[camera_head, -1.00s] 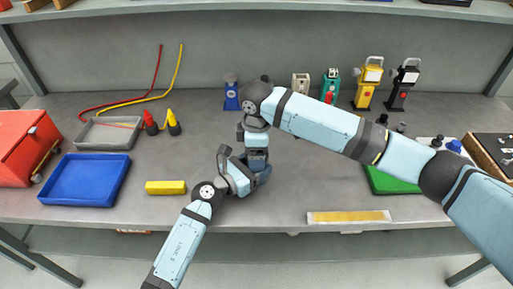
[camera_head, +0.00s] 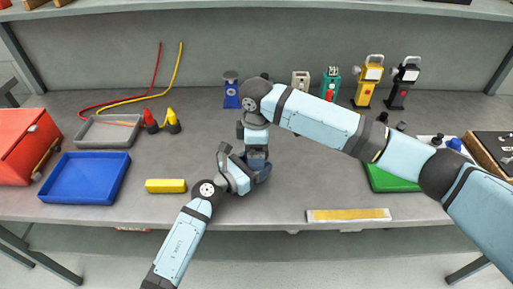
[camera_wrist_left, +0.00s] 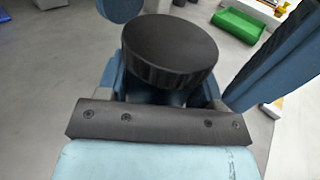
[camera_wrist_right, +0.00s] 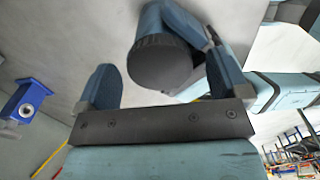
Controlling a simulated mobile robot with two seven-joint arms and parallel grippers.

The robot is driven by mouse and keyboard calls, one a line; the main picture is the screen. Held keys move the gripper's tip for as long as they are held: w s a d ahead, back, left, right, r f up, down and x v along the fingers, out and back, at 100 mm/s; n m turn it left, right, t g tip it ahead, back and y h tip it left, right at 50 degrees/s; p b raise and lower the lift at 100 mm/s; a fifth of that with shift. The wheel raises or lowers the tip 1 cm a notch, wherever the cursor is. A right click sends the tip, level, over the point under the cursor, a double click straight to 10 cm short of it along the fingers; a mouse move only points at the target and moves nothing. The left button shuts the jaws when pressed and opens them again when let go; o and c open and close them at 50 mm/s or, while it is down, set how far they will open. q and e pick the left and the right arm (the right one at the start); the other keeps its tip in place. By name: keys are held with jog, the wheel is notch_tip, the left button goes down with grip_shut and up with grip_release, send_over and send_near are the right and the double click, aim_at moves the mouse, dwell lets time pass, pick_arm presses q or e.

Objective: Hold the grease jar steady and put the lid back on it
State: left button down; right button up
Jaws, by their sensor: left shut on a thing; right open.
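The grease jar's dark round lid (camera_wrist_left: 170,48) sits above the dark jar body in the left wrist view. It also shows in the right wrist view (camera_wrist_right: 160,62). Whether it is fully seated I cannot tell. My left gripper (camera_wrist_left: 165,92) is shut on the jar below the lid. My right gripper (camera_wrist_right: 163,78) is open, pointing down from above, with one blue finger on each side of the lid and a visible gap at the left finger. In the head view my left gripper (camera_head: 252,172) and right gripper (camera_head: 258,158) meet over the table and mostly hide the jar.
A yellow block (camera_head: 165,186) lies left of my left gripper, near a blue tray (camera_head: 85,180). A blue device (camera_head: 231,95) stands at the back. A green tray (camera_head: 392,180) and a yellow-striped strip (camera_head: 348,215) lie right.

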notch_tip(320, 180, up, 12)
dwell(0.4)
pick_arm(q)
jog(key=shift+c, duration=0.9)
grip_release()
jog(key=shift+s+a, duration=0.1)
jog(key=v, duration=1.3)
jog(key=shift+s+a+b, duration=0.15)
jog(key=shift+a+b, duration=0.1)
jog(key=shift+b, duration=0.1)
pick_arm(e)
jog(key=shift+f, duration=0.45)
pick_arm(q)
jog(key=shift+s, duration=0.1)
